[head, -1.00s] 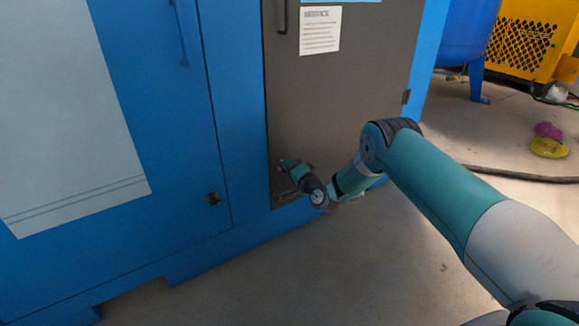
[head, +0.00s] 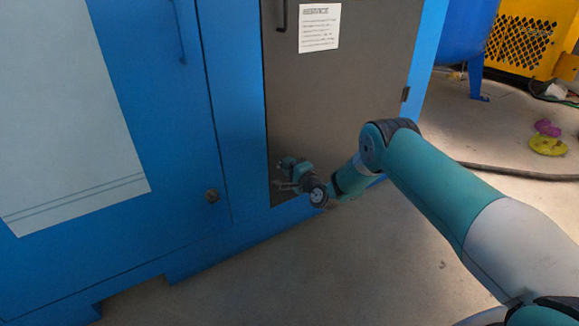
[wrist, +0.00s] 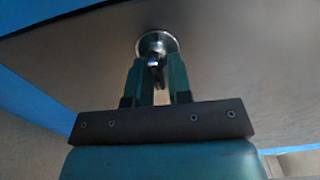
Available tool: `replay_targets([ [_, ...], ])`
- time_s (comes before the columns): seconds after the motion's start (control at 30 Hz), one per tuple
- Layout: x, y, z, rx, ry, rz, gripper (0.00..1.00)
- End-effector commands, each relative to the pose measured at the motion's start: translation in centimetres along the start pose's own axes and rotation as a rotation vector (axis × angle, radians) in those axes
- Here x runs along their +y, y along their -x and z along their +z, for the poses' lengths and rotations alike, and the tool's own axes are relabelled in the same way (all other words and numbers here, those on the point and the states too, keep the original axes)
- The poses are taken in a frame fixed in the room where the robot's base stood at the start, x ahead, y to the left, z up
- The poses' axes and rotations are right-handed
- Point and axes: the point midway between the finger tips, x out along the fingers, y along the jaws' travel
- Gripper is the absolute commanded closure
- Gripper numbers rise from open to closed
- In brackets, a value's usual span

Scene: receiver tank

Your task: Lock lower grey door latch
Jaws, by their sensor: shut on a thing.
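The grey door (head: 355,95) stands closed in the blue cabinet in the head view. Its lower latch is hidden by my gripper in that view. In the wrist view the latch (wrist: 157,42) is a round metal piece on the grey door's face (wrist: 230,45), with a small part standing out from its middle. My gripper (wrist: 158,72) is shut on that small part, with one finger on each side of it. In the head view my gripper (head: 282,180) is at the door's lower left corner.
A dark handle (head: 282,15) and a paper notice (head: 319,27) are higher on the grey door. A hinge (head: 405,94) is at its right edge. The floor (head: 370,260) in front is clear.

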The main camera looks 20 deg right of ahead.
Motion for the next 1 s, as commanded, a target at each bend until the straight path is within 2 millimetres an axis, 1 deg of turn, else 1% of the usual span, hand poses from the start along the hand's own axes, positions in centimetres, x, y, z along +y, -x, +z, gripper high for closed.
replay_targets([
  [0.17, 0.1, 0.0, 0.1, -0.001, -0.001, 0.002, 1.00],
  [0.2, 0.1, 0.0, 0.1, -0.001, 0.000, 0.002, 0.77],
  [0.23, 0.1, 0.0, 0.1, -0.001, 0.000, 0.002, 0.70],
  [0.27, 0.1, 0.0, 0.1, -0.001, 0.000, 0.002, 0.65],
  [0.53, 0.0, 0.1, 0.0, 0.000, 0.000, 0.001, 0.65],
  [0.67, 0.0, 0.8, -0.1, 0.000, -0.001, 0.003, 0.65],
  [0.77, -0.1, 2.1, -0.1, -0.001, -0.002, 0.005, 0.65],
  [1.0, -0.2, 6.4, -0.1, 0.003, -0.005, 0.006, 0.65],
])
